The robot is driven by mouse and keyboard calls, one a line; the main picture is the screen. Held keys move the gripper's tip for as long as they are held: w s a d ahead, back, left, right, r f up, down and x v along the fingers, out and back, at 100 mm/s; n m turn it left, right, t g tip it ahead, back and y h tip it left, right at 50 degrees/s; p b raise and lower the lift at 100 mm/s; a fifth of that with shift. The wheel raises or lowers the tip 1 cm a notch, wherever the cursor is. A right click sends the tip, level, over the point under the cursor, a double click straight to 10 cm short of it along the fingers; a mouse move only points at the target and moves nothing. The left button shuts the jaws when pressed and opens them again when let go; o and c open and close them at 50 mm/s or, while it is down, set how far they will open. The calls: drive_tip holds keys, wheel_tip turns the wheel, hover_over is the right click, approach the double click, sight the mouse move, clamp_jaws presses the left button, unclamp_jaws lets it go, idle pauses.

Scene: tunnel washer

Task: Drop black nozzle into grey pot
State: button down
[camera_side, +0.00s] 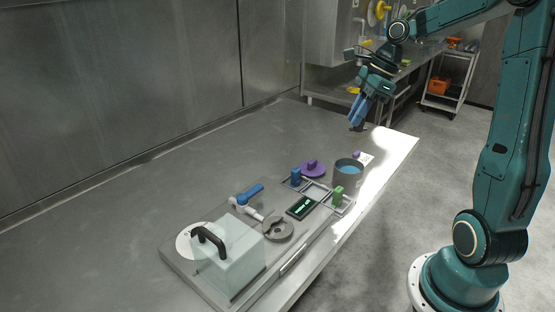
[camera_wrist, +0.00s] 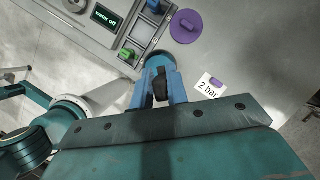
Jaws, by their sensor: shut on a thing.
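My gripper (camera_side: 358,117) is in the air above the far right part of the table, its blue fingers pointing down. In the wrist view, the fingers (camera_wrist: 161,92) are shut on the black nozzle (camera_wrist: 161,86). The nozzle also shows as a small dark piece below the fingertips in the side view (camera_side: 356,127). The grey pot (camera_side: 347,181), with a blue inside, stands near the table's front edge. It is nearer the camera and lower than my gripper. In the wrist view the pot is partly hidden behind the fingers and nozzle.
A purple disc (camera_side: 312,169) lies beside the pot. Green (camera_side: 338,194) and blue (camera_side: 296,177) blocks are by a framed tray. A "water off" display (camera_side: 300,207) and clear box (camera_side: 228,258) stand nearer.

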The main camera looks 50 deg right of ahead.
sight(360, 125)
drive_tip(key=shift+f, duration=0.1)
drive_tip(key=shift+f, duration=2.9)
drive_tip(key=c, duration=1.3)
unclamp_jaws()
drive_tip(key=shift+r, duration=0.1)
drive_tip(key=v, duration=1.3)
drive_tip(key=shift+r, duration=0.25)
drive_tip(key=shift+s+d, duration=0.1)
